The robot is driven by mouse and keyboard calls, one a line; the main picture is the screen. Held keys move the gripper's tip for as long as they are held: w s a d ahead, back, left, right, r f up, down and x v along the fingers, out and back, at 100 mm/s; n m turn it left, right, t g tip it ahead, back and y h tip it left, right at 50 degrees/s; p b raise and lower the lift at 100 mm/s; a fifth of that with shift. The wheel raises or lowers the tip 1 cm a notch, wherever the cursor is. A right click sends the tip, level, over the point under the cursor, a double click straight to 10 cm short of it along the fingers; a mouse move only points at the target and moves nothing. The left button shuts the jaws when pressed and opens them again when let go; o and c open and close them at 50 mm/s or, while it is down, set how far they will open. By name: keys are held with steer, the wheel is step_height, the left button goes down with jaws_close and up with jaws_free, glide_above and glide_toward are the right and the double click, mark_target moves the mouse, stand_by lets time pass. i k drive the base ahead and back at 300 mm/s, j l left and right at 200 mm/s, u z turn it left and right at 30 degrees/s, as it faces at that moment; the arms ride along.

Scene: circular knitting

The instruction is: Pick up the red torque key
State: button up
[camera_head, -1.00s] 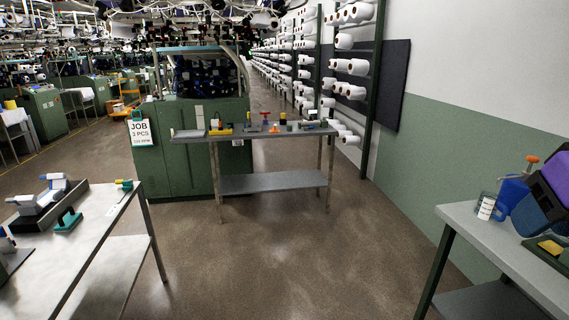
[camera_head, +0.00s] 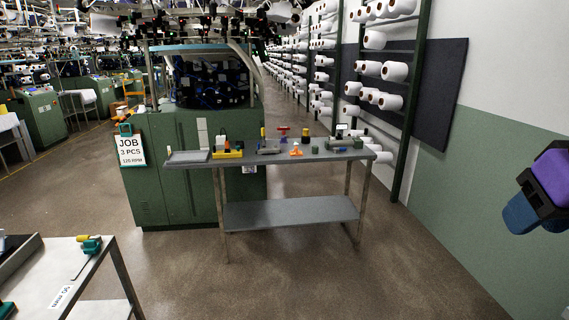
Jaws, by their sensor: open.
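A small red T-shaped tool (camera_head: 283,132), which looks like the red torque key, stands near the back of the grey workbench (camera_head: 190,163) ahead. Its lower end is too small to make out. A purple, blue and black part of my arm shows at the right edge, well apart from the bench. I cannot make out my gripper's fingers in this view.
An orange piece (camera_head: 296,151), a yellow tray (camera_head: 227,154) and small tools share the benchtop. A green knitting machine (camera_head: 165,190) stands behind it. A nearer table (camera_head: 75,270) is at lower left. The floor (camera_head: 290,275) before the bench is clear.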

mark_target(282, 129)
steer(key=i+l+u, duration=0.1)
steer(key=i+u, duration=0.15)
steer(key=i, duration=3.95)
